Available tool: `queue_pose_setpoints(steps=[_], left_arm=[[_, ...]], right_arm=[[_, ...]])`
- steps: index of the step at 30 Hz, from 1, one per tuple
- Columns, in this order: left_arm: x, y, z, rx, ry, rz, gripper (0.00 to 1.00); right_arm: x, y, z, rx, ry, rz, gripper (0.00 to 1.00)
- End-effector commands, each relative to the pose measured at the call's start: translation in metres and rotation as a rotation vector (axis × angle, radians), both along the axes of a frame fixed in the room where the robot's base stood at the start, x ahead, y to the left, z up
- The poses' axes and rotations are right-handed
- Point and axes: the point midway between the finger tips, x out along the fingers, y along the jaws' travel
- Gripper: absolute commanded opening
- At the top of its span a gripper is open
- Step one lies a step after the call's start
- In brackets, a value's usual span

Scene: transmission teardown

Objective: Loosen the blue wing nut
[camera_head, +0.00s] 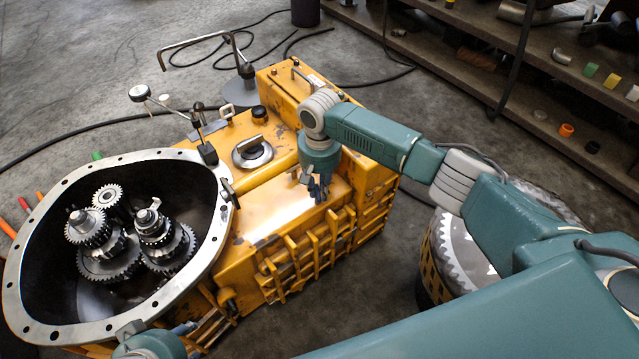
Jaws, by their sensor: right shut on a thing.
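My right gripper (318,192) points down at the top of the yellow transmission housing (283,205), near its right side. Its fingers are shut on a small dark-blue thing, which I take to be the blue wing nut; the fingers hide most of it. My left gripper (186,328) shows only in part at the bottom edge, beside the lower rim of the bell-shaped opening. Its fingers are too small and cut off to tell whether they are open.
The grey flanged rim (222,195) surrounds a dark cavity with several gears (110,255). A bent metal rod (195,40) and a dial stand (140,92) rise behind. A drum with a toothed ring (455,255) stands right of the housing. Shelves (560,70) line the back right.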

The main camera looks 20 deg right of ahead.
Motion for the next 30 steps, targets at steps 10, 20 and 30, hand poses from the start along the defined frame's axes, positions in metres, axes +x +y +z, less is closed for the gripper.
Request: queue_pose_setpoints(steps=[10,20,30], left_arm=[[-0.019,0.005,0.01,0.016,0.08,0.006,0.4],[-0.008,0.003,-0.035,0.016,0.105,0.003,0.4],[-0.006,0.001,-0.079,0.017,0.126,-0.001,0.4]], right_arm=[[0.0,0.0,0.003,0.0,0.0,0.034,0.0],[0.001,0.0,0.002,0.0,-0.001,0.066,0.0],[0.001,-0.001,0.002,-0.001,0.0,0.102,0.0]])
